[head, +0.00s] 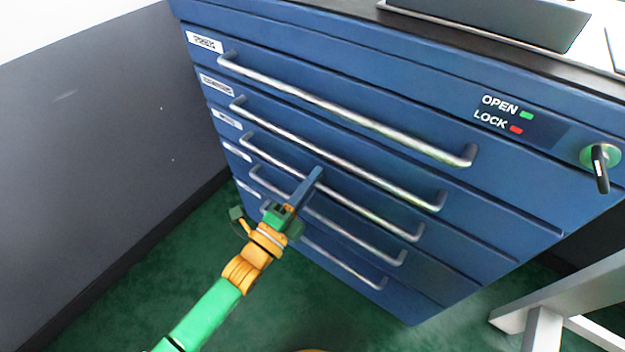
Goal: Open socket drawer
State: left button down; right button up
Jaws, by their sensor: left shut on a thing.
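A blue cabinet (520,190) has several stacked drawers, all flush with the front, each with a long metal bar handle. The small white drawer labels at left are too blurred to read, so I cannot tell which is the socket drawer. My left gripper (314,178) reaches up from below, its blue fingers shut at the middle of the third handle from the top (375,213). They cross in front of the fourth handle (352,235). The fingers hide part of the grip. My right gripper is not in view.
A black lock lever (600,168) points down at the cabinet's upper right, beside OPEN and LOCK marks in green and red. A dark panel (80,150) stands at left. A pale metal frame (560,300) stands at lower right. Green floor (430,335) lies in front.

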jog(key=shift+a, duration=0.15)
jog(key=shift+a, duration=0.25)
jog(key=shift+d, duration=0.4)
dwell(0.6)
